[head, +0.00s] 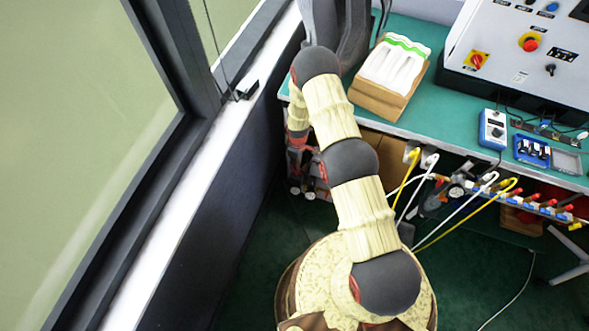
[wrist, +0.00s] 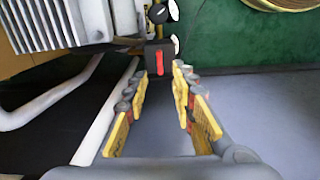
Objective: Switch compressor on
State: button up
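In the wrist view the compressor shows at the top left, with a grey ribbed housing (wrist: 45,22) and light pipes. A black box with a red switch lever (wrist: 158,63) sits at the top centre, below small round gauges (wrist: 163,12). My gripper (wrist: 158,80) is open, with yellow pads on both fingers and nothing between them. The red lever lies straight ahead between the fingertips, seemingly just beyond them; contact cannot be told. In the head view my arm bends down at the left end of the bench, and the compressor cannot be made out.
A window wall (head: 190,170) stands close on the left. A yellow hose coil (wrist: 280,4) lies on the floor.

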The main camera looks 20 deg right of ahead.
aim_at(297, 173)
jog(key=shift+w+a+f, duration=0.1)
jog(key=shift+f, duration=0.3)
jog(key=shift+f+b, duration=1.2)
jog(key=shift+f, duration=2.35)
jog(key=shift+c, duration=0.8)
grip_shut()
